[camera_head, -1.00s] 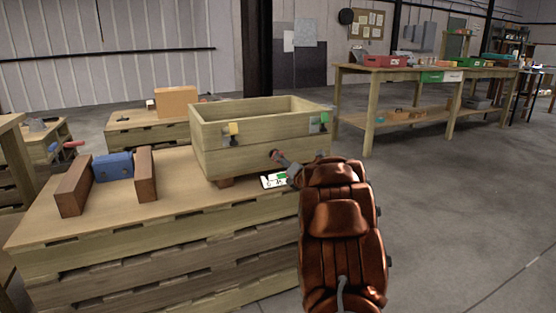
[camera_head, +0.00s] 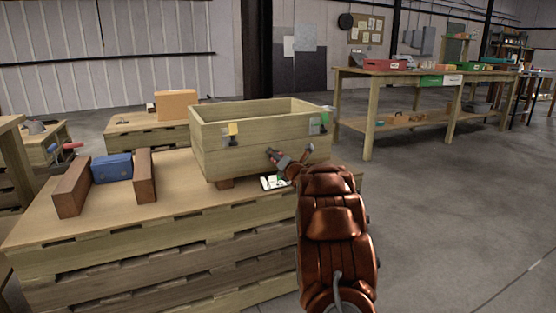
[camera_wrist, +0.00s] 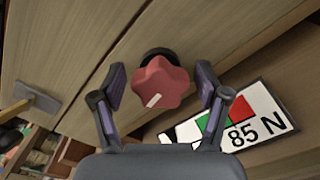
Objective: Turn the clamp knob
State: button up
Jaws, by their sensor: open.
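The clamp knob (camera_wrist: 160,84) is a red lobed knob with a white mark near its lower left edge and a dark collar behind it. It sits on the front wall of a wooden box (camera_head: 255,150). My gripper (camera_wrist: 160,88) is open in the wrist view, with one finger on each side of the knob. Small gaps show between the fingers and the knob. In the head view my gripper (camera_head: 287,160) is at the front of the box, and the knob is hard to make out there.
A label reading "85 N" with green and red fields (camera_wrist: 232,118) lies beside the knob. The box stands on a pallet stack (camera_head: 150,240), with two brown blocks and a blue block (camera_head: 112,168) at left. Two latches are on the box front. Open floor lies at right.

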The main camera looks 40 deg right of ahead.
jog(key=c, duration=1.2)
jog(key=shift+r+m+p, duration=0.1)
jog(key=shift+m+p, duration=0.2)
jog(key=m+p, duration=0.4)
jog(key=shift+r+p, duration=0.15)
jog(key=shift+p, duration=0.2)
jog(key=m+p, duration=0.5)
jog(key=p, duration=0.1)
jog(key=shift+m, duration=0.4)
jog(key=m+p, duration=0.4)
jog(key=p, duration=0.1)
jog(key=shift+f+m+p, duration=0.35)
jog(key=shift+m+p, duration=0.75)
